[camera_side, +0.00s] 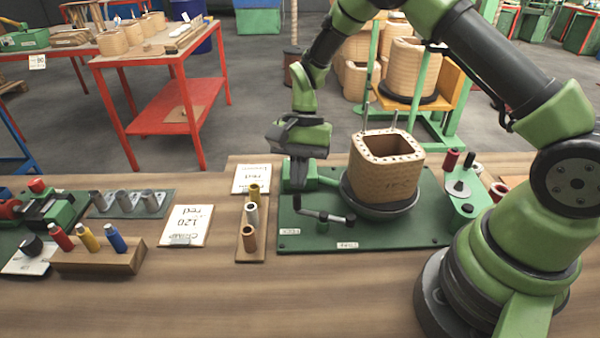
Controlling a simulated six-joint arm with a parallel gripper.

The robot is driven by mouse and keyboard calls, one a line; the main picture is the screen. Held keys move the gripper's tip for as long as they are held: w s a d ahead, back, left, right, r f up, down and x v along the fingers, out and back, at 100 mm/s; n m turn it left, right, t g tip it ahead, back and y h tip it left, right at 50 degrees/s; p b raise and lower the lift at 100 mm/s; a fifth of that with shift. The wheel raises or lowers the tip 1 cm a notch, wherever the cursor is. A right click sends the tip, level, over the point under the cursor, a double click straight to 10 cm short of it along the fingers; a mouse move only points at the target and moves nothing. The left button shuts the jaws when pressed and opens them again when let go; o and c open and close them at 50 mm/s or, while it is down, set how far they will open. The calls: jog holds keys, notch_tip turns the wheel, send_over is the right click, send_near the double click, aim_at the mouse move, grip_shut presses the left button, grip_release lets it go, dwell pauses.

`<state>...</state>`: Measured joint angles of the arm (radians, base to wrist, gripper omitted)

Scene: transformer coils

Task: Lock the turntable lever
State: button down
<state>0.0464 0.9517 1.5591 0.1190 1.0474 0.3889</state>
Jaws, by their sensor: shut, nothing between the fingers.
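A tan square coil (388,170) with a row of holes around its rim stands on a dark round turntable (378,211). The turntable sits on a green baseplate (300,240). A metal lever (322,215) with dark ends lies on the baseplate, in front and to the left of the turntable. Whether it is locked cannot be told from this view. My gripper (297,182) points down over the left rear part of the baseplate, at a green block (322,177), behind the lever. It is shut and holds nothing. Its fingertips are small and partly lost against the block.
A wooden holder with several spools (251,215) stands just left of the baseplate. A green block with a dark knob (459,189) and spools stand at its right. The bench front is clear.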

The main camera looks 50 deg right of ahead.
jog(key=shift+s+a+n+g+h, duration=0.1)
jog(key=shift+a+n+g+h, duration=0.4)
jog(key=shift+n, duration=0.8)
jog(key=shift+s+a+n, duration=0.2)
jog(key=shift+a+n, duration=0.55)
jog(key=shift+n, duration=0.35)
jog(key=shift+s+a+n+g+h, duration=0.2)
jog(key=shift+a+n+h, duration=0.1)
jog(key=shift+n, duration=0.4)
jog(key=shift+s+a+n+g+h, duration=0.2)
jog(key=shift+a+n+h, duration=0.1)
jog(key=shift+n, duration=0.4)
jog(key=shift+s+a+n+h, duration=0.25)
jog(key=shift+n, duration=0.4)
jog(key=shift+s+a+n+h, duration=0.25)
jog(key=shift+n, duration=0.4)
dwell(2.9)
